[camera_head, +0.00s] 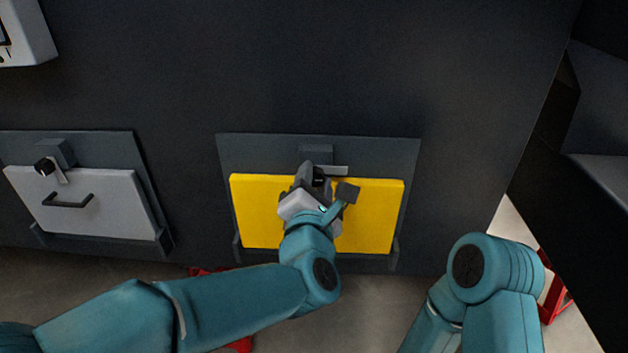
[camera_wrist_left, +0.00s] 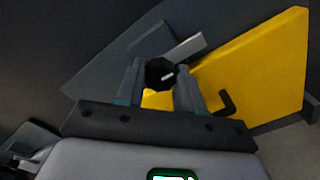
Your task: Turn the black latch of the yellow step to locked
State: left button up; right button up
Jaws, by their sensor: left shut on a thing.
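The yellow step (camera_head: 370,218) is folded up flat against the dark machine wall. Its black latch (camera_wrist_left: 159,73) sits at the top middle of the panel, with a pale bar (camera_head: 336,171) pointing right in the head view. My left gripper (camera_head: 317,176) is at the latch from the front, and its fingers (camera_wrist_left: 158,80) stand on either side of the black knob, shut on it. The gripper and wrist cover most of the knob and the panel's middle in the head view. My right gripper is out of view.
A grey panel (camera_head: 100,210) with its own black-knobbed latch (camera_head: 46,166) and black handle (camera_head: 68,202) is to the left. A black handle (camera_wrist_left: 228,104) on the yellow step is close to my left fingers. Red parts (camera_head: 555,298) stand on the floor at the right.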

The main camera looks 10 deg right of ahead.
pick_arm(q)
jog(key=shift+m, duration=0.3)
jog(key=m, duration=0.2)
jog(key=shift+m, duration=0.4)
jog(key=m, duration=0.3)
jog(key=shift+r+m, duration=0.1)
jog(key=shift+m, duration=0.2)
jog(key=m+p, duration=0.3)
jog(key=m, duration=0.7)
jog(key=shift+w+r, duration=0.1)
jog(key=shift+r, duration=0.05)
jog(key=shift+m, duration=0.5)
jog(key=o, duration=1.1)
jog(key=shift+c, duration=0.2)
